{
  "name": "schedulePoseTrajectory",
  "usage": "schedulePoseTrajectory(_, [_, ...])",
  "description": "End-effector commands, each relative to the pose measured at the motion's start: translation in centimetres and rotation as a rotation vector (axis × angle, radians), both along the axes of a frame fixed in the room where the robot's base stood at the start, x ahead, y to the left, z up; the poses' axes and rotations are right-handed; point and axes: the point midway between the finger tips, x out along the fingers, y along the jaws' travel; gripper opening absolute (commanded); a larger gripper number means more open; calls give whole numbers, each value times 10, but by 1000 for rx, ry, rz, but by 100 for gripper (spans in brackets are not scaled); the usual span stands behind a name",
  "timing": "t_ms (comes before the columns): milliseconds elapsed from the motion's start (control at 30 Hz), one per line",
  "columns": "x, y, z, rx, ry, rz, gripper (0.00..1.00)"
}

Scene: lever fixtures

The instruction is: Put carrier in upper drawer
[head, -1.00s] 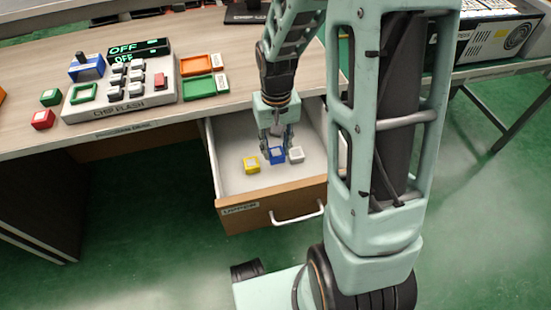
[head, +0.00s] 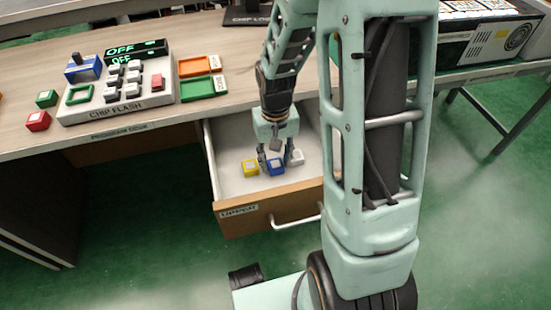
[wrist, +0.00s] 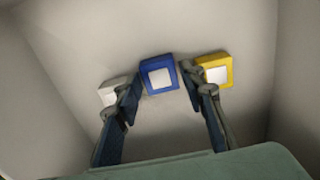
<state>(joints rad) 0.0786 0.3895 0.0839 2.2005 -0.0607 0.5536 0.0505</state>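The upper drawer (head: 268,212), labelled UPPER, stands pulled out below the desk top. Inside it a blue carrier block (head: 276,166) with a pale square centre lies on the drawer floor, between a yellow block (head: 250,168) and a white block (head: 297,157). My gripper (head: 276,160) points down into the drawer with its fingers spread on either side of the blue block. In the wrist view the open fingers (wrist: 162,82) flank the blue block (wrist: 158,76), and the tips reach close to the yellow block (wrist: 215,70) and white block (wrist: 113,91).
On the desk stand a CHIP FLASH device (head: 118,95) with an OFF display, red (head: 38,121) and green (head: 46,98) blocks, and orange (head: 194,66) and green (head: 197,88) trays. The drawer walls surround my gripper closely. The drawer handle (head: 296,222) sticks out in front.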

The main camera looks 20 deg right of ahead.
Motion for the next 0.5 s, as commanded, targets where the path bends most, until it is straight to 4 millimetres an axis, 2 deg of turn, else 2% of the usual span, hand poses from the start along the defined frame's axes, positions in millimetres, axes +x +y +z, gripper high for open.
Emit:
schedulePoseTrajectory(133, [0,0,3,0,-1,0,37])
schedulePoseTrajectory(233, [1,0,14,0,-2,0,37])
schedulePoseTrajectory(500, [1,0,73,0,-5,-1,37])
